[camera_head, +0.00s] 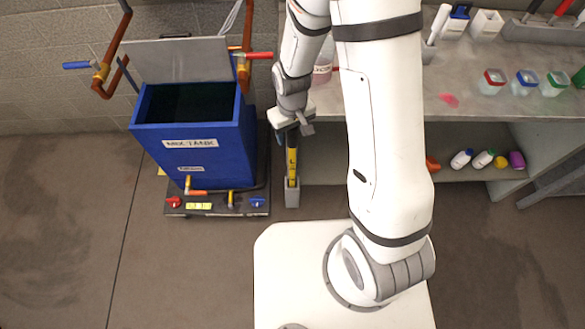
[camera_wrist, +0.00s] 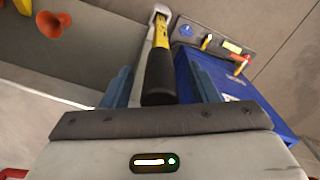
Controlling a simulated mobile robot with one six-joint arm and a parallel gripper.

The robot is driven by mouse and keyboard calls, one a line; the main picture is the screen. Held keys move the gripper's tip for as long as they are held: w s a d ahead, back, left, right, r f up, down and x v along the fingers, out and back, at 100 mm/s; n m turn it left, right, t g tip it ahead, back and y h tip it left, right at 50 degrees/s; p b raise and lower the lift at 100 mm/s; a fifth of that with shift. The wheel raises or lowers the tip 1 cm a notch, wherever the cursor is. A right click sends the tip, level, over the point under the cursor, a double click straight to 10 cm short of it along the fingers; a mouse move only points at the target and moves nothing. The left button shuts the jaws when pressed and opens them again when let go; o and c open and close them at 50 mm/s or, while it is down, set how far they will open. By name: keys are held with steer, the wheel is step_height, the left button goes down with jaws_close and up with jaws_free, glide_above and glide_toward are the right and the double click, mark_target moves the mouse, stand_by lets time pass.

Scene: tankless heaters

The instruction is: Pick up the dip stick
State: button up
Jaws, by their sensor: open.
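The dip stick (camera_head: 292,162) is yellow with black markings and stands upright in a narrow grey holder (camera_head: 292,198), to the right of the blue mix tank (camera_head: 195,146). Its black handle (camera_wrist: 159,78) shows in the wrist view, with the yellow shaft beyond it. My gripper (camera_head: 291,128) is at the top of the stick, pointing down. In the wrist view my open gripper (camera_wrist: 162,88) has one blue finger on each side of the black handle.
The tank has a raised grey lid (camera_head: 175,59) and pipes with red and blue handles. A grey workbench (camera_head: 470,90) with bottles and cups stands right of my gripper, with a lower shelf (camera_head: 470,150) holding small bottles. The floor at left is clear.

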steer(key=shift+f, duration=0.8)
steer(key=c, duration=1)
